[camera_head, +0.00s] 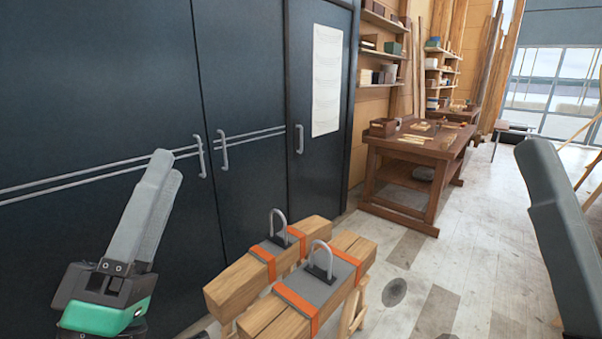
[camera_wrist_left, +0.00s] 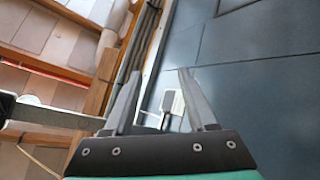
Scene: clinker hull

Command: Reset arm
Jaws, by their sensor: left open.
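My left gripper (camera_head: 165,165) is at the lower left in the head view, with grey fingers pointing up and a green and black body. It is in front of the dark cabinet doors and apart from the two wooden beams. In the left wrist view the left gripper's (camera_wrist_left: 158,76) two fingers stand well apart with nothing held between them. A small pale and black item shows beyond the fingers, too small to identify. A grey part of my right arm shows at the right edge of the head view.
Two wooden beams with orange bands and metal loops, a rear one (camera_head: 232,286) and a nearer one (camera_head: 262,318), stand at the lower middle. Dark cabinet doors (camera_head: 100,90) fill the left. A wooden workbench (camera_head: 412,155) stands behind; open floor (camera_head: 450,270) lies to the right.

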